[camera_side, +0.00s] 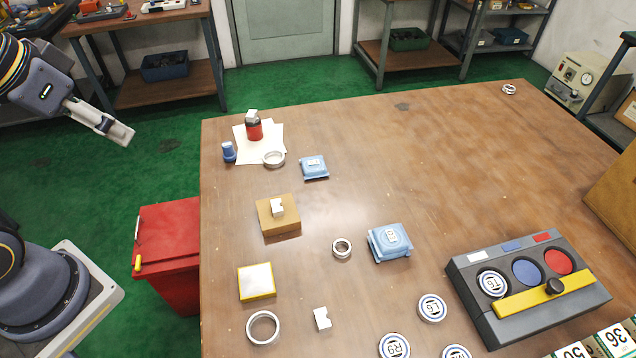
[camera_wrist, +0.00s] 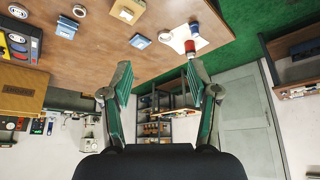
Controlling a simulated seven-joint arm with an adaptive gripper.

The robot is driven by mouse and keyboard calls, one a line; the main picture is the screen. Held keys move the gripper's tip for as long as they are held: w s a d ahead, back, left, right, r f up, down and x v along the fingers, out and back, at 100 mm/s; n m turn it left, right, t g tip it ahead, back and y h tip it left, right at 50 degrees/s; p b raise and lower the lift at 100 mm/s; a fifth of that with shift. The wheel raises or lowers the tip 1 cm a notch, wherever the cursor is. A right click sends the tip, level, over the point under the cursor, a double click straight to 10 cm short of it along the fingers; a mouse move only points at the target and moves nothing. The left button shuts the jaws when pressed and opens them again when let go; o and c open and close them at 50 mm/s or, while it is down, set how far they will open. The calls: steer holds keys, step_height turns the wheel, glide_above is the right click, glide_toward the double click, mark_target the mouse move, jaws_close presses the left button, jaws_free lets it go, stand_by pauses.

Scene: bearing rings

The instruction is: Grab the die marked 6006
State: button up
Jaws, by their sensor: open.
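I cannot read the marking 6006 on anything, so I cannot tell which thing is the die. Several round dies with pale labelled faces lie at the front of the table, among them one die (camera_side: 431,308) and another at the front edge (camera_side: 394,346). A further labelled die (camera_side: 491,284) sits in the left well of the dark case (camera_side: 483,325). My gripper (camera_wrist: 162,82) is open and empty in the wrist view, its fingers spread wide. In the side view my gripper (camera_side: 118,132) is at the upper left, off the table and far from the dies.
Plain metal rings lie at the front left (camera_side: 263,328), centre (camera_side: 342,248) and on white paper (camera_side: 274,159). A tan box (camera_side: 278,222), blue packets (camera_side: 389,245) and a yellow-edged box (camera_side: 257,283) stand between. A red bin (camera_side: 170,250) is beside the table. The table's right rear is mostly clear.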

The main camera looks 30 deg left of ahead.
steer(key=w+r, duration=0.4)
steer(key=r, duration=0.2)
steer(key=n+g, duration=0.1)
steer(key=g, duration=0.5)
glide_above(228, 143)
step_height(228, 143, down, 22)
step_height(228, 143, down, 10)
steer(key=shift+a, duration=0.1)
steer(key=shift+s+f, duration=0.1)
steer(key=shift+f, duration=2.95)
jaws_close()
